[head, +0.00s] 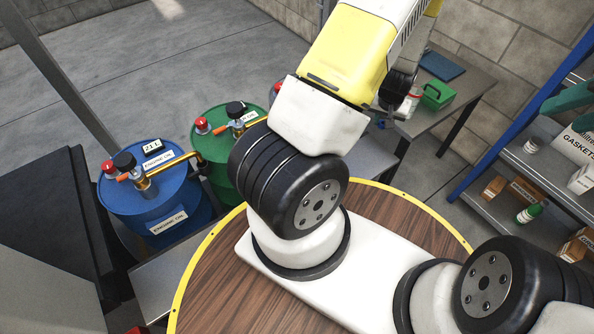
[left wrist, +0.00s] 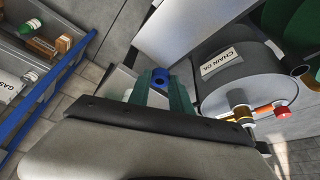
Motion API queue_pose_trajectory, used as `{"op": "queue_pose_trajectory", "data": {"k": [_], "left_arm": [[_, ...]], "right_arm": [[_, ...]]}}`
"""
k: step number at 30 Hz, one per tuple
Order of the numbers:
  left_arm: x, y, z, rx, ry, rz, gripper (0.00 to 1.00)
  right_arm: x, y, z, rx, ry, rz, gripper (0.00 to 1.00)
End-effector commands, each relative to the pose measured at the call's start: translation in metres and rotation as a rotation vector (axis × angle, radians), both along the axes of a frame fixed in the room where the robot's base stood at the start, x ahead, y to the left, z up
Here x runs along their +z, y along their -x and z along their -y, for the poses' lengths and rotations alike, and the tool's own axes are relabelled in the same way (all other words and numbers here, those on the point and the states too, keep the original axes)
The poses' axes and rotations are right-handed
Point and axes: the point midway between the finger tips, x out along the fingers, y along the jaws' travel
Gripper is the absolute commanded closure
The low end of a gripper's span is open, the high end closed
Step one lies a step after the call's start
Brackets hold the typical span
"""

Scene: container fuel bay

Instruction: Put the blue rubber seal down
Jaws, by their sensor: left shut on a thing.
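The blue rubber seal (left wrist: 160,77) is a small ring with a dark hole, seen in the left wrist view. My left gripper (left wrist: 160,86) is shut on it, with a green finger on each side. I cannot tell how high the seal is above any surface. In the head view the seal is hidden, and my left gripper is mostly hidden behind my yellow and white arm. A teal shape (head: 565,100) at the right edge of the head view looks like part of my right gripper; its jaws cannot be made out.
A grey bench (head: 455,92) carries a green box (head: 437,95) and a dark blue mat (head: 441,66). Blue (head: 155,200) and green (head: 212,128) drums stand left. A grey chain oil drum (left wrist: 240,80) is near the left gripper. A blue-framed shelf (head: 500,195) holds boxes and bottles.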

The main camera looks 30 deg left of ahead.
Motion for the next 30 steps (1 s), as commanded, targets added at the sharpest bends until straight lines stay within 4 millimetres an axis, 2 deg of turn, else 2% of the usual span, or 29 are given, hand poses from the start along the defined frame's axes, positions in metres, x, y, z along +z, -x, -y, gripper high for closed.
{"op": "queue_pose_trajectory", "data": {"k": [1, 9, 15, 21, 27, 30], "left_arm": [[-0.022, 0.003, 0.003, 0.006, -0.004, -0.009, 1.0], [-0.119, 0.02, 0.019, 0.058, -0.004, -0.007, 1.0], [-0.176, 0.043, 0.029, 0.101, -0.004, -0.005, 1.0], [-0.205, 0.057, 0.035, 0.129, -0.003, -0.001, 1.0], [-0.21, 0.059, 0.035, 0.136, -0.001, 0.002, 1.0], [-0.21, 0.051, 0.034, 0.136, 0.0, 0.004, 1.0]], "right_arm": [[0.0, 0.0, 0.0, 0.0, 0.0, 0.0, 0.64], [0.0, 0.0, 0.0, 0.0, 0.0, 0.0, 0.64], [0.0, 0.0, 0.0, 0.0, 0.0, 0.0, 0.64], [0.0, 0.0, 0.0, 0.0, 0.0, 0.0, 0.64], [0.0, 0.0, 0.0, 0.0, 0.0, 0.0, 0.64], [0.0, 0.0, 0.0, 0.0, 0.0, 0.0, 0.64]]}}
